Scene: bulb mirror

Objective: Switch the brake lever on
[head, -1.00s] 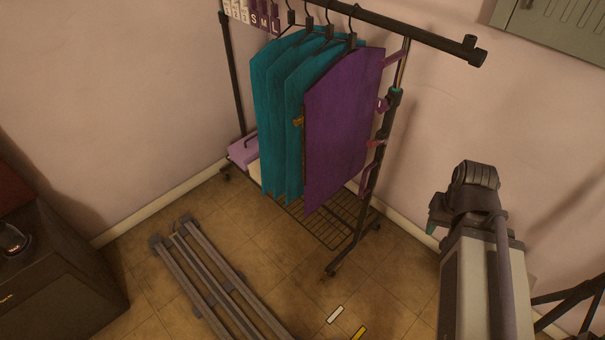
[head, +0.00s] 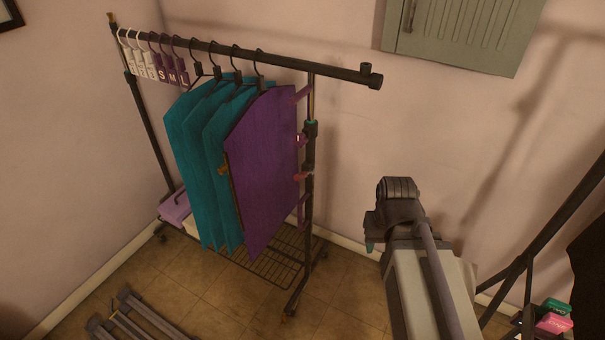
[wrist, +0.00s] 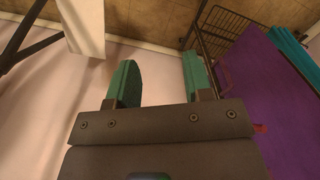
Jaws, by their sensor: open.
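The clothes rack (head: 310,190) stands against the pink wall in the head view. A small caster (head: 286,317) with a brownish-orange tint shows at its front foot. Another caster (head: 160,239) shows at its left end. I cannot make out a brake lever on either one. My gripper (wrist: 160,82) is open and empty in the wrist view, with two green fingers apart. The purple garment panel (wrist: 262,95) and part of the wire shelf (wrist: 228,28) lie to its right there. In the head view my arm is right of the rack, and the gripper is mostly hidden.
Teal panels (head: 186,150) and a purple panel (head: 265,165) hang from the rack. A grey metal frame (head: 130,318) lies on the floor at lower left. A green wall cabinet (head: 462,32) hangs upper right. Small boxes (head: 553,323) sit lower right.

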